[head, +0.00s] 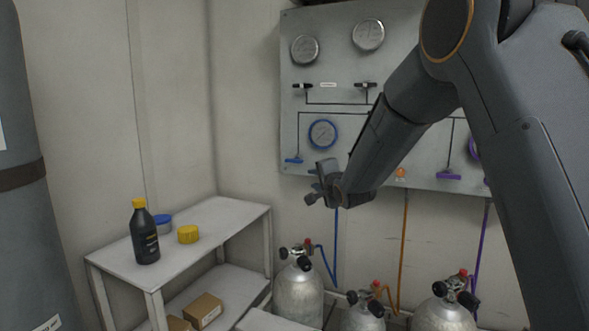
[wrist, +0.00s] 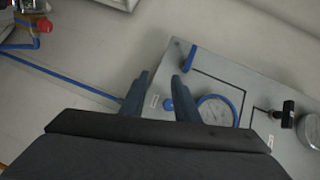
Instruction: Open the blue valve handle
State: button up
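The blue valve handle (head: 293,160) is a short bar near the lower left corner of the grey panel (head: 292,130). In the wrist view the handle (wrist: 190,58) lies just beyond the tip of the right-hand finger, clear of the gap between the fingers. My gripper (head: 317,184) is in front of the panel's lower edge, to the right of and below the handle in the head view. In the wrist view my gripper (wrist: 161,80) has its two fingers apart with nothing held between them. I cannot tell the exact depth from the fingers to the panel.
A blue-rimmed gauge (head: 323,134) and a small blue knob (wrist: 168,104) are near the fingers. A purple handle (head: 448,176) is further right. A blue hose (head: 336,240) hangs below the panel above silver cylinders (head: 298,290). A shelf (head: 120,262) with a black bottle (head: 144,235) stands left.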

aim_at(295, 162)
jog(key=w+a+r, duration=0.1)
jog(key=w+a+r+m+t+y, duration=0.1)
jog(key=a, duration=0.1)
jog(key=w+a+r+y, duration=0.1)
jog(key=shift+w+a+r+t, duration=0.15)
jog(key=shift+a+r+t, duration=0.15)
jog(key=shift+x, duration=3.45)
grip_shut()
